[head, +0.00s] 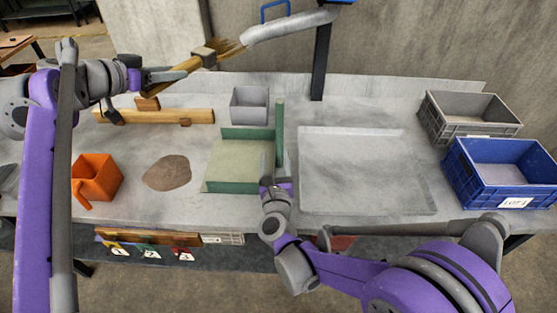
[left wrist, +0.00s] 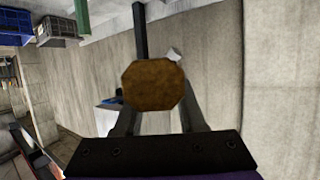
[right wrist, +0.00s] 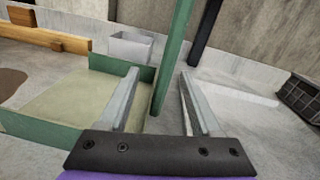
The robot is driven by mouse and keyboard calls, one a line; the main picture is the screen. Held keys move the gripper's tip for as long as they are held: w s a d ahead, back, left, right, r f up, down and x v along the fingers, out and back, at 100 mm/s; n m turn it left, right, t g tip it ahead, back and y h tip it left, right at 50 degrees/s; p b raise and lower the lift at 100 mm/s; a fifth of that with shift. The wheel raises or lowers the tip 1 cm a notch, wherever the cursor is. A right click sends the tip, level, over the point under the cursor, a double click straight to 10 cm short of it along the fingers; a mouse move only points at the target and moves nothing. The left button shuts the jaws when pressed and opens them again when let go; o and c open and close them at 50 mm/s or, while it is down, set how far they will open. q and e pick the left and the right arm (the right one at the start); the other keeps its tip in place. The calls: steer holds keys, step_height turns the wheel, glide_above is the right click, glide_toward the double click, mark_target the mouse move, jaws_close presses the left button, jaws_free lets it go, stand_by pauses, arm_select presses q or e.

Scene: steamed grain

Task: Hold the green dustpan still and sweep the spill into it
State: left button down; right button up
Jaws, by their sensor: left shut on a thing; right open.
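The green dustpan (head: 228,188) lies flat mid-table, with an upright green handle (head: 280,120) at its right side. The brown grain spill (head: 167,173) is a flat patch left of it, apart from the pan. My left gripper (head: 187,68) is shut on a wooden brush (head: 228,48), held raised above the back of the table with its bristles pointing right. The handle's end (left wrist: 154,86) fills the gap between the fingers in the left wrist view. My right gripper (head: 266,170) is open by the dustpan; the handle (right wrist: 172,60) shows between its fingers, not clamped.
An orange bin (head: 97,172) stands left of the spill. A wooden beam (head: 170,116) and grey bin (head: 249,106) are behind. A shallow clear tray (head: 365,170) lies right of the dustpan, then a grey crate (head: 468,129) and blue crate (head: 490,190).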

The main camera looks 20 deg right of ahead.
mark_target(280, 132)
steer(key=w+d, duration=0.1)
steer(key=w, duration=0.2)
steer(key=w+d+m, duration=0.1)
steer(key=w+d, duration=0.1)
steer(key=w, duration=0.2)
steer(key=w+d+m+h, duration=0.1)
steer(key=w+d, duration=0.1)
steer(key=w, duration=0.2)
steer(key=shift+w+d+f, duration=0.15)
steer(key=shift+f, duration=0.25)
steer(key=shift+c, duration=0.2)
jaws_close()
stand_by(0.8)
